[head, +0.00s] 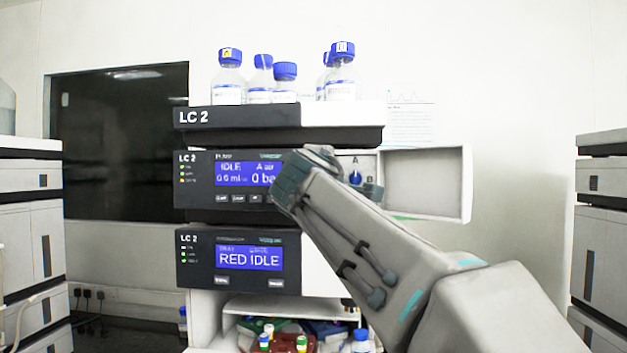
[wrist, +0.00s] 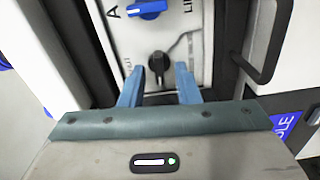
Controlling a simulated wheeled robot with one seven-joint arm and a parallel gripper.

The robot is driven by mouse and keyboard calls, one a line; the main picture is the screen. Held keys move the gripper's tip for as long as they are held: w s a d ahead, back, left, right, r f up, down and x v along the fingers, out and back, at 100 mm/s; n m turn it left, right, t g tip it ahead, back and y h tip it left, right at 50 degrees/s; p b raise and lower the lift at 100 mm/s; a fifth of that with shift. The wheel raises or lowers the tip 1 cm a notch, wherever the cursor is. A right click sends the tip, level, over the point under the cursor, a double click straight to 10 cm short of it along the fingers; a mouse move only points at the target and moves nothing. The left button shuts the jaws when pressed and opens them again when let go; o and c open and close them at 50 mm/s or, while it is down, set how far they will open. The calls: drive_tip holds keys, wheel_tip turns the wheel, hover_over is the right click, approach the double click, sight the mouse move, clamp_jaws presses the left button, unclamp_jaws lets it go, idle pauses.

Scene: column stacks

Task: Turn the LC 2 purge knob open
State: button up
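The LC 2 stack (head: 238,178) stands in the middle of the head view, with a pump module reading IDLE. In the wrist view, a black knob (wrist: 159,66) sits on the white front panel, its pointer directed down towards me. Its label is partly hidden, so I cannot read it as purge. A blue knob (wrist: 147,10) marked A sits above it; it also shows in the head view (head: 355,178). My gripper (wrist: 160,68) is open, its two blue fingers either side of the black knob in the picture, apart from it. My arm hides the black knob in the head view.
An open white door (head: 427,184) juts to the right of the panel, and a dark handle (wrist: 268,45) shows right of my fingers. Blue-capped bottles (head: 285,82) stand on top. A lower shelf (head: 290,308) holds vials. Other stacks flank both sides.

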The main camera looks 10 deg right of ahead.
drive_tip(key=b+v, duration=0.3)
drive_tip(key=v, duration=1)
drive_tip(key=shift+s, duration=0.35)
drive_tip(key=shift+a, duration=0.1)
